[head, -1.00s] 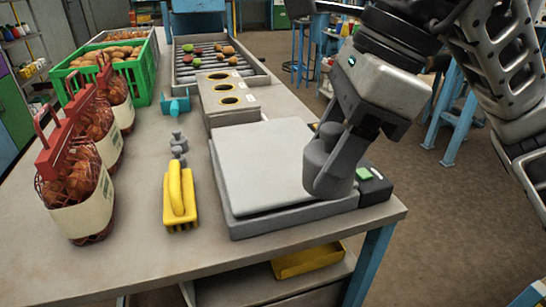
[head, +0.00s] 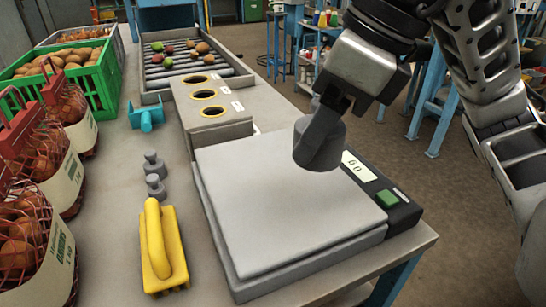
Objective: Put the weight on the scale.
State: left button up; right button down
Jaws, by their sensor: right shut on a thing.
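A dark grey cylindrical weight (head: 319,146) is held in my right gripper (head: 330,108), which is shut on its upper part. The weight hangs slightly tilted over the right part of the scale's flat grey plate (head: 265,205). It appears to be clear of the plate. The scale has a dark side panel with a small display (head: 357,167), which seems to read zeros, and a green button (head: 387,199). My left gripper is not in view.
Netted sacks (head: 45,235) line the left side. A block with round holes (head: 208,98) stands behind the scale. A teal object (head: 146,117) sits beyond the weights.

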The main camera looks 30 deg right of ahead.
jog(key=w+f, duration=0.2)
jog(key=w, duration=0.1)
jog(key=w+f, duration=0.5)
jog(key=w, duration=0.2)
jog(key=shift+d+f, duration=0.2)
jog(key=shift+d, duration=0.2)
jog(key=shift+w+f, duration=0.4)
jog(key=shift+w+f+p, duration=0.15)
jog(key=shift+f+p, duration=0.2)
jog(key=shift+f, duration=1.3)
jog(key=shift+f, duration=0.15)
jog(key=c, duration=0.6)
grip_release()
jog(key=shift+f, duration=0.1)
